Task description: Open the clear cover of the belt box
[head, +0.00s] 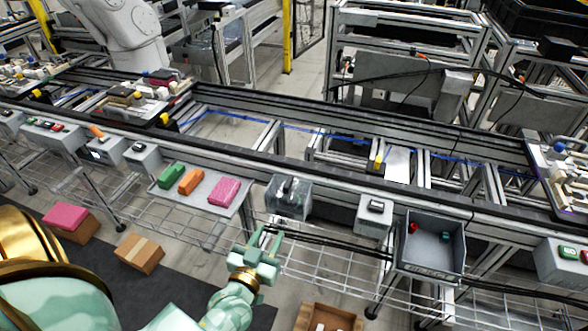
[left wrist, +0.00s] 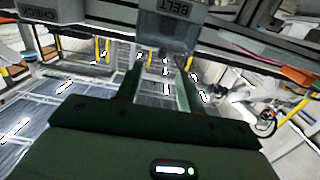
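The belt box (head: 288,208) is a grey box on the front rail of the conveyor, in the middle of the head view. A clear cover (head: 291,188) sits over its top and looks shut. In the left wrist view the box (left wrist: 172,22) shows at the top, with the word BELT on its face. My left gripper (head: 266,232), pale green, is just in front of and below the box, apart from it. Its two fingers point towards the box with a gap between them, empty, also in the left wrist view (left wrist: 158,65). My right gripper is not in view.
A small grey box (head: 374,222) is to the right of the belt box, then a grey bin (head: 430,263). A tray (head: 204,204) with green, orange and pink blocks is to the left. Wire shelving runs below the rail. Cardboard boxes (head: 138,253) stand on the floor.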

